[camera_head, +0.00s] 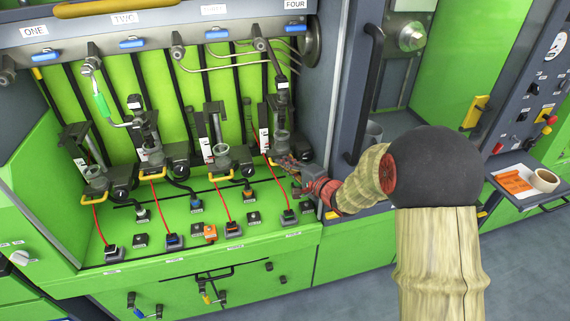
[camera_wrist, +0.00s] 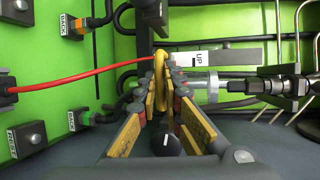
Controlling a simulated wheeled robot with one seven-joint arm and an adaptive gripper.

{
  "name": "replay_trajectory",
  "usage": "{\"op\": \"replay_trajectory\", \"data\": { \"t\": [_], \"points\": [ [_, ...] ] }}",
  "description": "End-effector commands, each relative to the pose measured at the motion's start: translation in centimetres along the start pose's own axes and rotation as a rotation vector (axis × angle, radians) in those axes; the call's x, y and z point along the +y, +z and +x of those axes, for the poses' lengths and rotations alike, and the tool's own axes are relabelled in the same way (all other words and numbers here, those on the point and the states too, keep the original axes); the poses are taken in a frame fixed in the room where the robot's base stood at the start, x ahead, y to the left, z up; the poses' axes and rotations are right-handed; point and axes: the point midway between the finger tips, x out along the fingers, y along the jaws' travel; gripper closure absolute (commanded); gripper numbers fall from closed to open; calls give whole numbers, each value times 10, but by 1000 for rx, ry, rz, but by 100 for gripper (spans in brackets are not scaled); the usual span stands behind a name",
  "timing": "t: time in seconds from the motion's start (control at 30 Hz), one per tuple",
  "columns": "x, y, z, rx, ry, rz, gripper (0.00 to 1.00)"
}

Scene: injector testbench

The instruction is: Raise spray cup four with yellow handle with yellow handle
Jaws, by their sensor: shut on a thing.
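Spray cup four (camera_head: 281,139) is the rightmost of the cups, in the column under the FOUR label. It sits in its dark holder below the injector nozzle. Its yellow handle (camera_head: 269,160) sticks out at the front, partly hidden by my gripper (camera_head: 279,161). In the wrist view, the yellow handle (camera_wrist: 160,58) is between the two fingertips of my gripper (camera_wrist: 161,80), which are shut on it. The clear cup (camera_wrist: 207,88) shows just right of the fingers there, with a white strip marked UP (camera_wrist: 197,58) beside it.
Other cups with yellow handles stand to the left, such as cup three (camera_head: 221,152). A red cable (camera_wrist: 85,76) runs close to the fingers. A grey wall post (camera_head: 325,95) stands right of column four. Block connectors (camera_head: 289,216) sit on the green shelf below.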

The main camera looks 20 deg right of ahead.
Motion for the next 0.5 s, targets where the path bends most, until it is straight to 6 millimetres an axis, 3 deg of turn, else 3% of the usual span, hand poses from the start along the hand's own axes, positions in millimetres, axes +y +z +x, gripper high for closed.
{"op": "replay_trajectory", "data": {
  "t": [0.03,0.3,0.5],
  "points": [
    [-14,1,-2,0,-4,-3,100],
    [-39,3,-7,-1,-6,-2,100],
    [-45,3,-8,-1,-8,-4,100]
  ]
}}
